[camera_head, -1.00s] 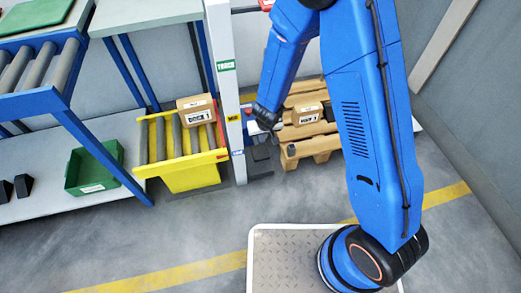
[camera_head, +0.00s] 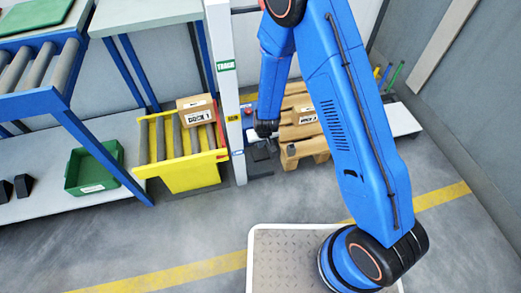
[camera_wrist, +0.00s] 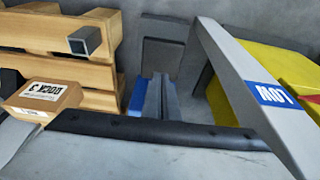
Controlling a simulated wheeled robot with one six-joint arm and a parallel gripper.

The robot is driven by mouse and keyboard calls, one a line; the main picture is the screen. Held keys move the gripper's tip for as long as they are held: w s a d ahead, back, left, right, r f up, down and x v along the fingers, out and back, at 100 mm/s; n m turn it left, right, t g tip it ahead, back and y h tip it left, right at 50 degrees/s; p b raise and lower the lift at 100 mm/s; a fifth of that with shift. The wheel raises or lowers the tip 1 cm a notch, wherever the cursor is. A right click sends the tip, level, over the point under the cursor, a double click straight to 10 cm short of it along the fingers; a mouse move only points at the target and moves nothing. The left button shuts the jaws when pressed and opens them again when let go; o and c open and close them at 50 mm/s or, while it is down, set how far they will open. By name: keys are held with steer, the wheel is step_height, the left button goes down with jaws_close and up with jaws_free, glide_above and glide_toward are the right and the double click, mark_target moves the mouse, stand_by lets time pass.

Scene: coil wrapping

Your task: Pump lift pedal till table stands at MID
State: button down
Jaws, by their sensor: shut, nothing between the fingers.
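The yellow lift table (camera_head: 195,175) has rollers and sits low beside a pale post. A red pointer on its edge is near the blue LOW label (camera_head: 238,154), which also shows upside down in the wrist view (camera_wrist: 282,95). The yellow MID label (camera_head: 233,118) is higher, and a green label (camera_head: 226,65) higher still. The dark pedal (camera_head: 260,155) is at the foot of the post, right of it. My gripper (camera_head: 269,141) is shut and empty, pointing down over the pedal. I cannot tell whether it touches.
A box (camera_head: 196,109) stands on the lift table. Right of the post is a wooden pallet (camera_head: 308,148) with boxes on it. A green bin (camera_head: 95,168) and dark blocks lie on the low shelf at left.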

mark_target(260, 152)
steer(key=shift+s+x, duration=0.15)
steer(key=shift+x, duration=0.65)
steer(key=shift+s+x, duration=0.15)
steer(key=shift+x, duration=0.7)
steer(key=shift+s+x, duration=0.2)
steer(key=shift+x, duration=0.6)
steer(key=shift+w+f, duration=0.1)
steer(key=shift+f, duration=0.15)
